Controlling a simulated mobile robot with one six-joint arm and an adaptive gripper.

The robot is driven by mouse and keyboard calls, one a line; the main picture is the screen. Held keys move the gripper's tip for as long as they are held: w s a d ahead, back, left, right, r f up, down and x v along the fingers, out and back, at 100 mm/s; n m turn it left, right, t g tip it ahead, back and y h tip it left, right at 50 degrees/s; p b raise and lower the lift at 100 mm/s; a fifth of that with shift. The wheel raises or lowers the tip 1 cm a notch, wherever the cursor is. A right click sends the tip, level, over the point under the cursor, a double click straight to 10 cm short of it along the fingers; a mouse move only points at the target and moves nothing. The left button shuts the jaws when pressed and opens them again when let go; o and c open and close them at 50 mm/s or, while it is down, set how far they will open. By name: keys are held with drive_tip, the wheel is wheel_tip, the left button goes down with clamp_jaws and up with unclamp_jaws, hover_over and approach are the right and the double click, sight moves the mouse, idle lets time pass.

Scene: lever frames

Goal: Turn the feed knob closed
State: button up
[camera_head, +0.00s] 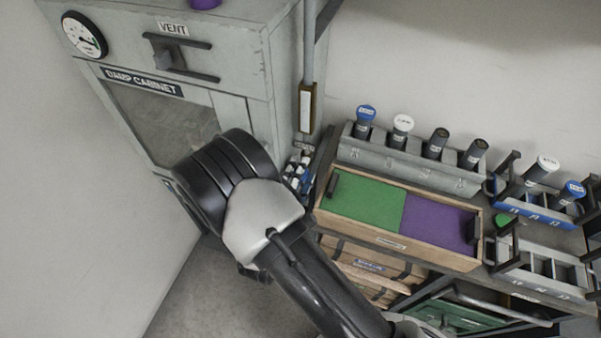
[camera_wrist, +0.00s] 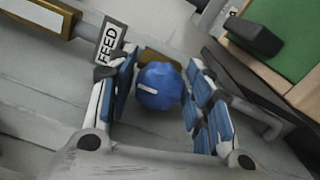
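The feed knob (camera_wrist: 160,85) is a blue, faceted knob in the middle of the wrist view, with a short white mark on its face pointing to the left. A white FEED label (camera_wrist: 108,44) stands beside it at the upper left. My gripper (camera_wrist: 160,72) is open, with its blue-padded fingers on either side of the knob. Small gaps seem to show on both sides; I cannot tell whether a finger touches it. In the head view my gripper (camera_head: 297,171) is at the right side of the damp cabinet (camera_head: 231,108), and the knob cannot be made out there.
A wooden tray with green (camera_head: 365,200) and purple (camera_head: 436,222) halves lies close to the right of my gripper. Behind it a grey rack (camera_head: 410,166) holds several capped bottles. A vertical pipe (camera_head: 309,45) runs down beside the cabinet. Open floor (camera_head: 205,285) shows below.

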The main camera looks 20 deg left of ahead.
drive_tip(key=s, duration=1.2)
drive_tip(key=shift+a, duration=0.45)
